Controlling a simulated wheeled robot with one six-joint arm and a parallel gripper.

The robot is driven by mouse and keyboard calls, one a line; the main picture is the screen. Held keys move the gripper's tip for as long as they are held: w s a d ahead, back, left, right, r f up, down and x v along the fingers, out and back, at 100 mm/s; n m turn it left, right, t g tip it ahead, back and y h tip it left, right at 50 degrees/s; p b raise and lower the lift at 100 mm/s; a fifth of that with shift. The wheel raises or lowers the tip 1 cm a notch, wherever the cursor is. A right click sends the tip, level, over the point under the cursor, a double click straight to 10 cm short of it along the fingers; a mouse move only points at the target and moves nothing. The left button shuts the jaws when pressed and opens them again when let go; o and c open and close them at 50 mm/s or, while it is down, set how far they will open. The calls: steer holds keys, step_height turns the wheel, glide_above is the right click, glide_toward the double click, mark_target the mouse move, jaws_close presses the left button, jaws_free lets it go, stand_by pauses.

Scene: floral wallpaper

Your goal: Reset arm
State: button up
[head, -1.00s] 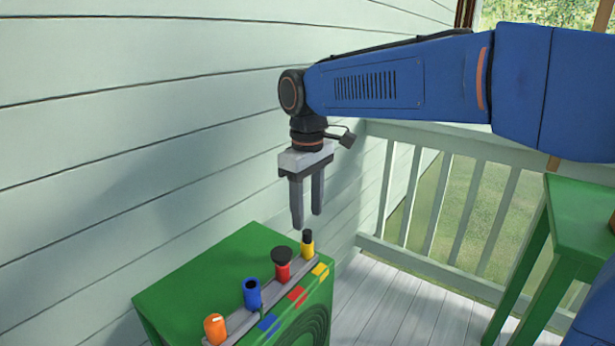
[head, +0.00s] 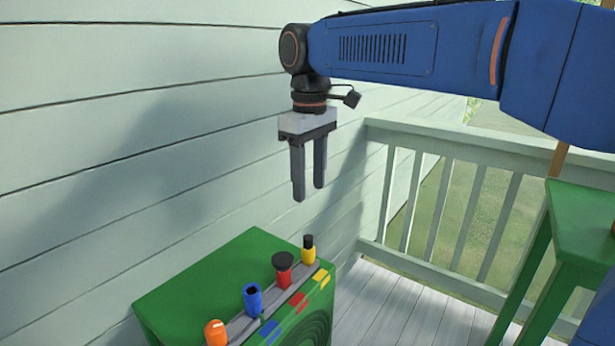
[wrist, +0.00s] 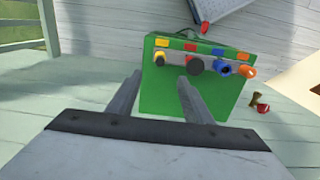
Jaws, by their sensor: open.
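My gripper (head: 309,192) is open and empty, fingers pointing down, above the back right part of a green box in the head view. Its fingertips (wrist: 160,78) also show in the wrist view. The green box (head: 190,280) has a grey strip with an orange knob (head: 215,333), a blue hollow cylinder (head: 252,298), a red piece with a wide black cap (head: 282,270) and a yellow piece with a black top (head: 308,250). The fingers touch none of them. The box also shows in the wrist view (wrist: 165,100).
A pale plank wall (head: 90,120) stands close at the left and behind. A pale railing (head: 450,210) runs at the back right. A green table (head: 585,220) stands at the right. In the wrist view a grey panel (wrist: 215,15) and small red items (wrist: 262,104) lie on the floor.

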steer(key=s+d+f+m+t, duration=0.1)
steer(key=s+d+f+m, duration=0.3)
steer(key=d, duration=0.5)
steer(key=s+d+f+m+t, duration=0.1)
steer(key=s+d+f, duration=0.3)
steer(key=d, duration=0.5)
steer(key=s+d+f+m+t, duration=0.2)
steer(key=s+d+f+m, duration=0.3)
steer(key=s+d+f, duration=0.3)
steer(key=s+f, duration=0.4)
steer(key=shift+s+d+t, duration=0.3)
steer(key=shift+d+t, duration=0.1)
